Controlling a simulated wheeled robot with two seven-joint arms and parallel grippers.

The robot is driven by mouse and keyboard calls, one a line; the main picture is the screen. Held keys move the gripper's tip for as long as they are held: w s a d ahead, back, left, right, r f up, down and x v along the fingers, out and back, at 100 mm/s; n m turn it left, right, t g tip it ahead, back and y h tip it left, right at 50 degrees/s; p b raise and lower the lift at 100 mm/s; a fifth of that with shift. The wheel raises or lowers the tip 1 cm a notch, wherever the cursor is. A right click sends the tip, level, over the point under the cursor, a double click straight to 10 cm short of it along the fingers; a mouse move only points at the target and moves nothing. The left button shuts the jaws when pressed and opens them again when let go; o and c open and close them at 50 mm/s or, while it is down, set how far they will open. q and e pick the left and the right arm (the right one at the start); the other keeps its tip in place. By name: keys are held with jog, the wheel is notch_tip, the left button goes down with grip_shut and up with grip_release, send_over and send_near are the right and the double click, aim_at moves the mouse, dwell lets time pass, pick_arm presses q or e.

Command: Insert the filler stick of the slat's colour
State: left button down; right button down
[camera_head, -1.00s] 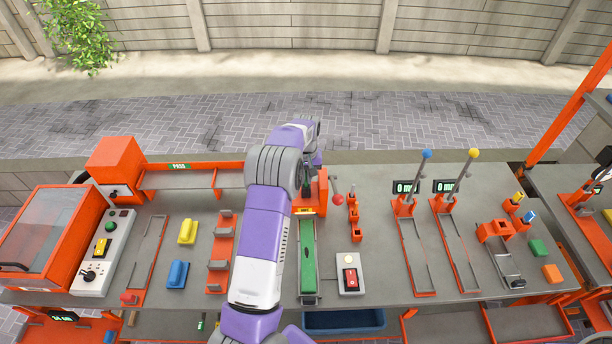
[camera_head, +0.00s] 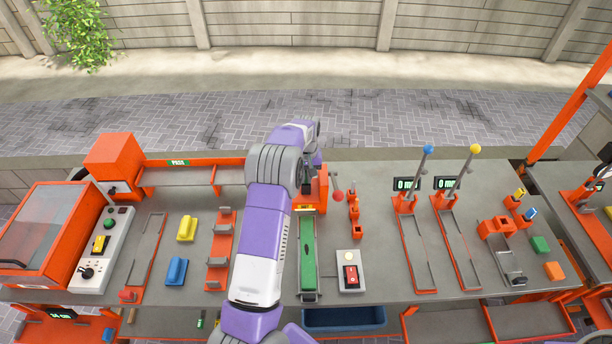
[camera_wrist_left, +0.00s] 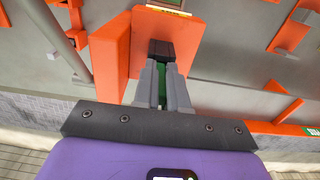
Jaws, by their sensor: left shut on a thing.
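A green slat (camera_head: 307,258) lies lengthwise in a narrow grey tray in front of an orange machine (camera_head: 323,190) with a red-knobbed lever. My left arm reaches over the bench, and its gripper is mostly hidden behind its own wrist near the machine. In the left wrist view my left gripper (camera_wrist_left: 161,62) points at the orange machine (camera_wrist_left: 185,38). Its fingers are close together around a thin green piece (camera_wrist_left: 162,92), probably the filler stick. The dark fingertips are at the machine's face. I cannot tell whether the stick is inside it.
A red switch box (camera_head: 350,278) stands right of the slat. A small orange holder (camera_head: 354,215) is behind it. Yellow (camera_head: 187,229) and blue (camera_head: 177,270) handled blocks lie left of my arm. Two levered gauges (camera_head: 405,207) stand further right. A blue bin (camera_head: 344,319) is below the front edge.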

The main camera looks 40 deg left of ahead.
pick_arm(q)
jog(key=c, duration=1.1)
grip_release()
jog(key=shift+r, duration=3.8)
